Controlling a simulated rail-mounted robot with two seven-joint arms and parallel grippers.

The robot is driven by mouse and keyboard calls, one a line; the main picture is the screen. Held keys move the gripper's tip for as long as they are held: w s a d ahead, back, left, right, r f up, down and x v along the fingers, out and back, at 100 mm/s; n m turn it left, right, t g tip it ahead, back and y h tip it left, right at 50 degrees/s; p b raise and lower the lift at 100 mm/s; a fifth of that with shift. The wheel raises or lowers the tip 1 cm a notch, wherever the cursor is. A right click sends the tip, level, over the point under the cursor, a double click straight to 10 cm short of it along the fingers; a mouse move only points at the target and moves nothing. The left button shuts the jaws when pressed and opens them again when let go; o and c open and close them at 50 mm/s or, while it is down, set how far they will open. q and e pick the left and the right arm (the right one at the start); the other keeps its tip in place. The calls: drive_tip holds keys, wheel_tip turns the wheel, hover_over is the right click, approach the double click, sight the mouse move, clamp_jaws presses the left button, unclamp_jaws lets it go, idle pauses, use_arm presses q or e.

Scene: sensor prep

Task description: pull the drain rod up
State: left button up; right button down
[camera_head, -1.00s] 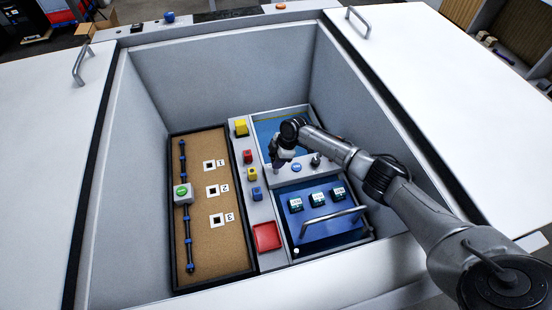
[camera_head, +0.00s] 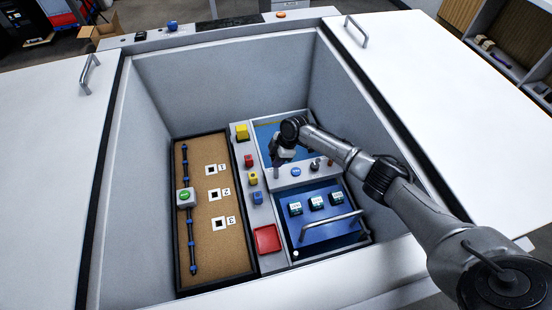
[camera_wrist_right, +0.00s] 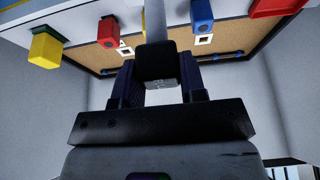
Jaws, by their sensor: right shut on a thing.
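The drain rod (camera_head: 276,172) is a grey shaft standing at the left end of the white control strip (camera_head: 309,174) in the sunken bay. My right gripper (camera_head: 279,160) is above the strip, at the rod's top. In the right wrist view, the rod's black cap (camera_wrist_right: 157,62) sits between the two fingers of my right gripper (camera_wrist_right: 160,88), which is shut on it. The grey shaft (camera_wrist_right: 155,20) runs from the cap toward the top of that view. Where the shaft enters the strip is too small to make out. My left gripper is not in view.
A round blue button (camera_head: 296,171) and a black knob (camera_head: 315,164) are on the strip. A blue tray (camera_head: 335,240) with a metal handle and small modules lies in front. Coloured blocks, a red dish (camera_head: 267,239) and a cork board (camera_head: 207,255) are left. Steep bay walls surround everything.

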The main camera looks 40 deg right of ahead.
drive_tip(key=shift+w+r, duration=0.15)
drive_tip(key=shift+r, duration=0.15)
drive_tip(key=c, duration=1.1)
unclamp_jaws()
drive_tip(key=shift+r, duration=0.1)
drive_tip(key=o, duration=0.4)
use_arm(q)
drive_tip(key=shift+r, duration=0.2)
use_arm(e)
drive_tip(key=shift+s+d+r, duration=0.1)
drive_tip(key=shift+s, duration=0.1)
use_arm(q)
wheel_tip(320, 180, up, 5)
drive_tip(key=p, duration=0.4)
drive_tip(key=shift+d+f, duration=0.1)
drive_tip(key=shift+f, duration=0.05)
use_arm(e)
drive_tip(key=v, duration=1.3)
drive_tip(key=shift+r, duration=0.2)
